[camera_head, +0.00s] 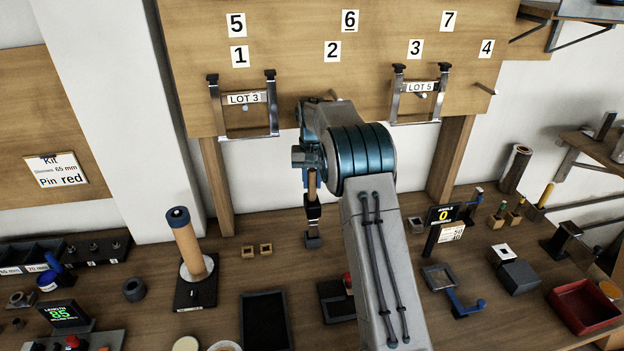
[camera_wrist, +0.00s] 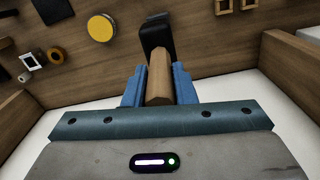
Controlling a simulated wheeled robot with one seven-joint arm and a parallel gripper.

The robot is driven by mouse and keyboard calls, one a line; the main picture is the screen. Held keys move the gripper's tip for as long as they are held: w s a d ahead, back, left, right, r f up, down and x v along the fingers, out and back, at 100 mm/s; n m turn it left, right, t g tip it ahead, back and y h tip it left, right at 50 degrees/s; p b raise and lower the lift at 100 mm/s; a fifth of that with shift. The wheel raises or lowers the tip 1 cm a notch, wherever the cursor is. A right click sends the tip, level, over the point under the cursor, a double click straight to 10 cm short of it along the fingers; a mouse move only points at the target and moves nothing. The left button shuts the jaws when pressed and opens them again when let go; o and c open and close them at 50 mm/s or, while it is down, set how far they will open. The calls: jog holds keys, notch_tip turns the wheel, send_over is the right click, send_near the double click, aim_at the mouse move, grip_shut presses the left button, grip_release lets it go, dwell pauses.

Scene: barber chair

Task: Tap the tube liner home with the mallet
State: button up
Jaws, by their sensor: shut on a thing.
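My gripper (camera_head: 309,168) is shut on the wooden handle of the mallet (camera_wrist: 158,76), which lies between its blue fingers in the wrist view. The mallet's dark head (camera_wrist: 156,36) is beyond the fingertips. In the head view the mallet (camera_head: 312,208) hangs head down above the bench, left of my forearm. A tan tube (camera_head: 188,245) with a dark blue top stands upright on a black base to the left, apart from the mallet. I cannot tell for sure which piece is the tube liner. A dark brown tube (camera_head: 515,168) stands at the right.
Two metal hangers, LOT 3 (camera_head: 243,134) and LOT 5 (camera_head: 414,122), are on the board behind my arm. A black tray (camera_head: 265,318), two small wooden blocks (camera_head: 257,250) and a red tray (camera_head: 584,309) are on the bench. A length display (camera_head: 66,315) stands at left.

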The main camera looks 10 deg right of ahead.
aim_at(312, 170)
jog(key=shift+r, duration=0.15)
notch_tip(312, 170, up, 6)
jog(key=p, duration=0.5)
dwell(0.6)
